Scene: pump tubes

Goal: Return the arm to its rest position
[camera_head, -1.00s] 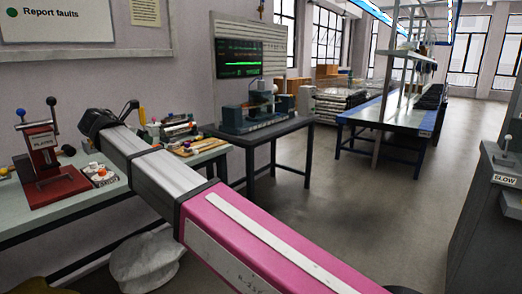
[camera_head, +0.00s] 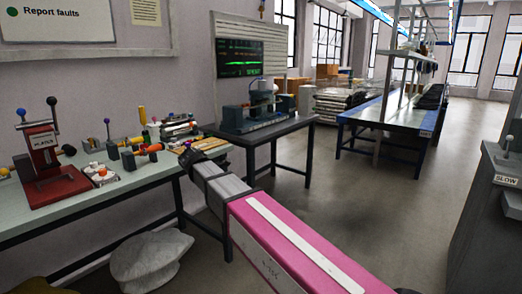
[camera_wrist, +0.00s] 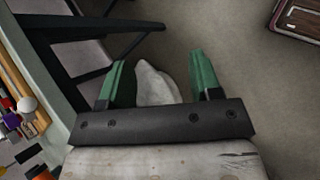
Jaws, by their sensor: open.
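My gripper (camera_wrist: 160,80) shows in the wrist view with its two green fingers spread apart and nothing held between them. It hangs over the floor beside the workbench, with a white sack lying on the floor beyond the gap between the fingers. In the head view my pink and silver arm reaches from the lower right toward the bench's right end.
The workbench (camera_head: 100,201) at left carries a red press (camera_head: 48,172) and several small tools and parts. The sack (camera_head: 150,260) lies below it. A dark table (camera_head: 284,132) with a machine stands behind. The floor (camera_head: 370,215) at the right centre is clear.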

